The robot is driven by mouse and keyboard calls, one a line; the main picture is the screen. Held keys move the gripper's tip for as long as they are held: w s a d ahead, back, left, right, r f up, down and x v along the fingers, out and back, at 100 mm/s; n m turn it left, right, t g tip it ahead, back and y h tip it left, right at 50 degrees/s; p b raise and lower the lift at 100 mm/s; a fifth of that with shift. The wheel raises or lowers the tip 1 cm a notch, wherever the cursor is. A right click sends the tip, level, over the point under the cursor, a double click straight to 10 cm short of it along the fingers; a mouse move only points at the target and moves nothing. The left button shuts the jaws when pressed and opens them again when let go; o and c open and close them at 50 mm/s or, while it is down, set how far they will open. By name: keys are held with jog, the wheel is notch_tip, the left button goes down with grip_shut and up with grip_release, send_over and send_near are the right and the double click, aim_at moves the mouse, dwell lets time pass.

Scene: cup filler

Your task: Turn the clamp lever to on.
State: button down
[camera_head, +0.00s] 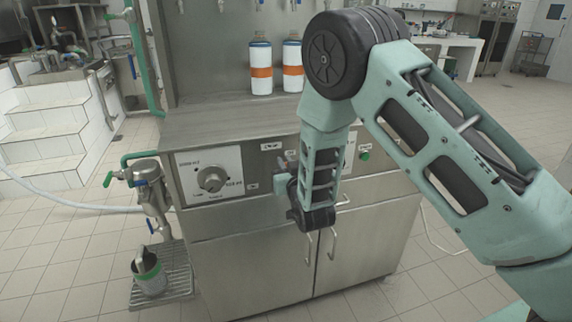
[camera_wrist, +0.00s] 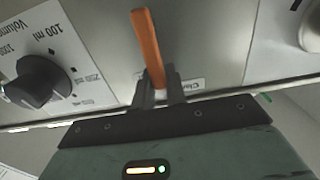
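The orange clamp lever (camera_wrist: 149,45) shows in the wrist view, standing up with a slight lean to the left against the steel panel. A partly covered label beginning "Cla" (camera_wrist: 194,85) is beside its lower end. My gripper (camera_wrist: 160,92) has one dark finger on each side of the lever's lower part, close to it. I cannot tell whether both fingers press on it. In the head view my gripper (camera_head: 284,184) is at the machine's front panel, right of the volume dial, and my arm hides most of the lever.
The black volume dial (camera_wrist: 40,80) is left of the lever; it also shows in the head view (camera_head: 211,179). A pale round part (camera_wrist: 311,32) is at the right. Two white and orange bottles (camera_head: 261,68) stand on the machine. Cabinet handles (camera_head: 309,247) are below the panel.

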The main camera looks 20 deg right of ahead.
jog(key=shift+a+n, duration=0.15)
jog(key=shift+n, duration=0.15)
jog(key=a+n+b, duration=0.1)
jog(key=n, duration=0.1)
jog(key=a+n+b, duration=0.1)
jog(key=n, duration=0.1)
jog(key=shift+a+f+n, duration=0.1)
jog(key=shift+f+n, duration=0.2)
jog(key=shift+f, duration=0.05)
jog(key=n, duration=0.1)
jog(key=a+f+n, duration=0.1)
jog(key=n, duration=0.1)
jog(key=a+n+b, duration=0.1)
jog(key=n, duration=0.1)
jog(key=shift+f, duration=0.3)
jog(key=n, duration=0.1)
jog(key=f+n, duration=0.1)
jog(key=n, duration=0.1)
jog(key=a+f+n, duration=0.1)
jog(key=n, duration=0.1)
jog(key=shift+f+b, duration=0.1)
jog(key=shift+b, duration=0.2)
jog(key=shift+f+n, duration=0.3)
jog(key=shift+n, duration=0.4)
jog(key=shift+f+n, duration=0.25)
jog(key=shift+n, duration=0.45)
jog(key=c, duration=1.4)
grip_release()
jog(key=shift+f, duration=0.1)
jog(key=shift+c, duration=0.2)
